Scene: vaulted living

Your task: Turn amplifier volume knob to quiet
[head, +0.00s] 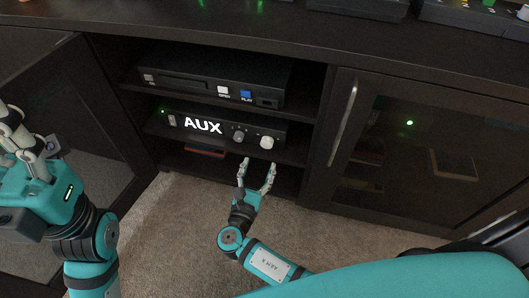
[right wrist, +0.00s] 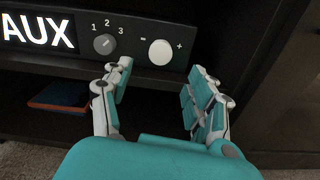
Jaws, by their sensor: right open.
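The amplifier (head: 220,129) is a black unit with a lit AUX display on the middle shelf of the cabinet. Its large white volume knob (head: 266,142) sits at the right of its front; in the right wrist view the knob (right wrist: 161,52) lies between a minus and a plus mark. I see no pointer mark on it. My right gripper (head: 258,164) is open and empty, just below and in front of the knob. In the right wrist view its fingertips (right wrist: 160,70) stand either side of the knob, apart from it. My left gripper (head: 22,140) is at the far left, away from the amplifier.
A small grey selector knob (right wrist: 104,44) marked 1, 2, 3 is left of the volume knob. A black player (head: 215,80) stands on the shelf above. A red-and-blue book (head: 205,151) lies below. A closed glass door (head: 430,150) is at right; an open door (head: 75,100) is at left.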

